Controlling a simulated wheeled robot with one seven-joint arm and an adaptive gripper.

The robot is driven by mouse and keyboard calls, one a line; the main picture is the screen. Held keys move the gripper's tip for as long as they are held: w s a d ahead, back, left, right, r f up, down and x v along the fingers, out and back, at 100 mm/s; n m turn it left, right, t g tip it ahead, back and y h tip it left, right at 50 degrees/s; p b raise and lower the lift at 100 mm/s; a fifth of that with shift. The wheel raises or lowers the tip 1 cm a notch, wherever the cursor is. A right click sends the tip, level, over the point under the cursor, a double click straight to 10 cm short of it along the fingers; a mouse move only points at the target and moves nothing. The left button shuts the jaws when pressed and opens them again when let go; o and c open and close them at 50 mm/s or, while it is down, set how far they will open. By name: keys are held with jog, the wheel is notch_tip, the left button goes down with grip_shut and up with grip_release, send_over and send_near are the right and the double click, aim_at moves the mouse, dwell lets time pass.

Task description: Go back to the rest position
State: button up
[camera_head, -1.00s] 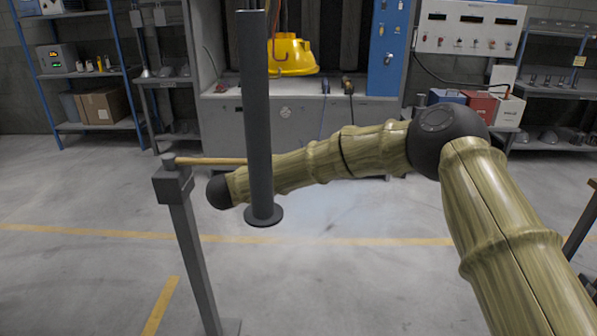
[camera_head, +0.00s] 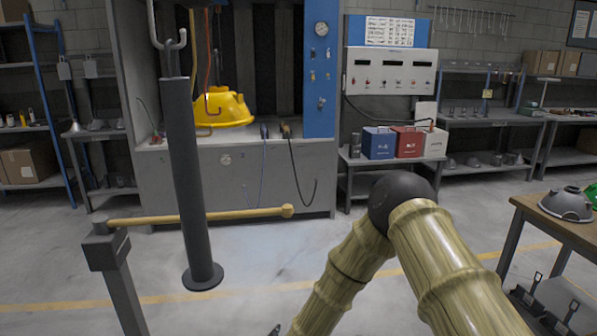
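My arm (camera_head: 445,255), with a bamboo-like green-yellow skin and a dark round elbow (camera_head: 400,200), fills the lower right middle. Its forearm (camera_head: 340,280) slopes down and left from the elbow and leaves the bottom edge. A small dark tip at the bottom edge may be part of my gripper (camera_head: 275,331). The rest of the gripper is cut off, so its opening and any content are hidden. The forearm appears apart from the hanging post to its left.
A dark hanging post (camera_head: 190,180) and a yellow horizontal bar (camera_head: 240,214) on a grey stand (camera_head: 107,250) are at left. A table (camera_head: 530,212) with a grey hood (camera_head: 567,204) stands right. Floor shows between.

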jog(key=s+d+f+n+g, duration=0.3)
jog(key=s+d+f, duration=0.5)
jog(key=s, duration=0.3)
jog(key=s+d+f+n+g, duration=0.1)
jog(key=s+d+g, duration=0.2)
jog(key=s+d, duration=0.3)
jog(key=s+d+f+n+g, duration=0.2)
jog(key=s+d, duration=0.5)
jog(key=s, duration=0.8)
jog(key=s+d+f+n+g+p, duration=0.1)
jog(key=s+d+g, duration=0.3)
jog(key=s, duration=0.6)
jog(key=d, duration=0.2)
jog(key=shift+s+d+f+n, duration=0.15)
jog(key=shift+s+d+n, duration=0.05)
jog(key=shift+d+n, duration=0.2)
